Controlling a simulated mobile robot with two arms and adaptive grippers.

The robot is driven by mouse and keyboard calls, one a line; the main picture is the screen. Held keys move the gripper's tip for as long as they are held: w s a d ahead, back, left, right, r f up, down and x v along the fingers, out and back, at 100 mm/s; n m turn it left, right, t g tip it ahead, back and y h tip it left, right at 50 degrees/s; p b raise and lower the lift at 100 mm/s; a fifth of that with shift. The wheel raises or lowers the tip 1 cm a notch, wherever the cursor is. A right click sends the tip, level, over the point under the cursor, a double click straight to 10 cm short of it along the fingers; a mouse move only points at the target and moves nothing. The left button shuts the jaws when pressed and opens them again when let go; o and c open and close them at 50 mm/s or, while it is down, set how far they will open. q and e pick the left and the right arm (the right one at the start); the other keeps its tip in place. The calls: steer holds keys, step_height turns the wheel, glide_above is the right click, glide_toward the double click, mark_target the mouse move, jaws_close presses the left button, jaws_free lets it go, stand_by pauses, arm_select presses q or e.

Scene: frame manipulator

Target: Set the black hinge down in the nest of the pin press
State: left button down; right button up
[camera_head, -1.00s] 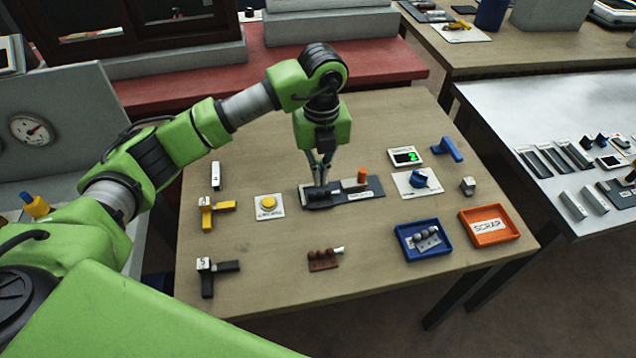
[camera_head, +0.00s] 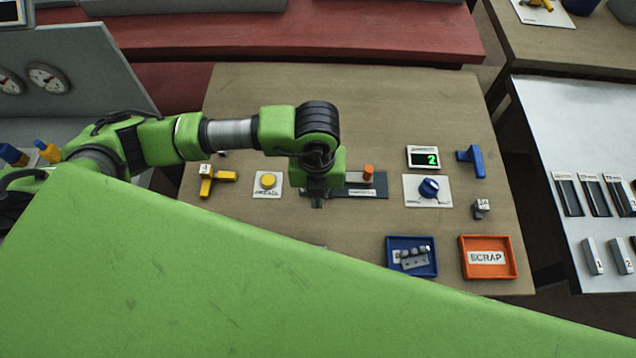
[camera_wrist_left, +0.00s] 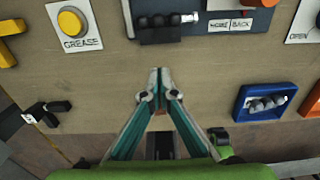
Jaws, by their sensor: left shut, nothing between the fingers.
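The pin press is a dark plate with an orange-topped post (camera_head: 368,174), near the middle of the table; its base (camera_head: 357,191) shows right of my left gripper (camera_head: 316,194). In the left wrist view the black hinge (camera_wrist_left: 160,33) lies at the left end of the press base (camera_wrist_left: 235,22), knuckles toward the far side and a pale pin at its right. My left gripper (camera_wrist_left: 159,72) is shut and empty, its tips apart from the hinge on the near side in the picture. In the head view my arm hides the hinge. My right gripper is not in view.
The yellow GREASE button (camera_head: 268,181) is left of the press and a blue knob (camera_head: 429,187) right of it. A blue tray (camera_head: 434,272) with a grey hinge and an orange SCRAP tray (camera_head: 511,274) are nearer. A green surface covers the head view's lower part.

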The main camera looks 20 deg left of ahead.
mark_target(318, 212)
arm_select(q)
step_height(318, 212, down, 4)
steer(key=shift+w+d+r+p, duration=0.1)
steer(key=shift+p, duration=0.3)
steer(key=w, duration=0.1)
steer(key=w+p, duration=0.1)
steer(key=shift+w+a+r, duration=0.15)
steer(key=shift+w+a, duration=0.15)
steer(key=shift+a, duration=0.05)
steer(key=shift+w+a, duration=0.1)
steer(key=shift+w, duration=0.6)
steer(key=shift+w+a+f, duration=0.15)
steer(key=shift+w+f, duration=0.05)
steer(key=w+b, duration=0.2)
steer(key=shift+w+a, duration=0.3)
steer(key=shift+a, duration=0.05)
steer(key=shift+w, duration=0.1)
steer(key=shift+r, duration=0.1)
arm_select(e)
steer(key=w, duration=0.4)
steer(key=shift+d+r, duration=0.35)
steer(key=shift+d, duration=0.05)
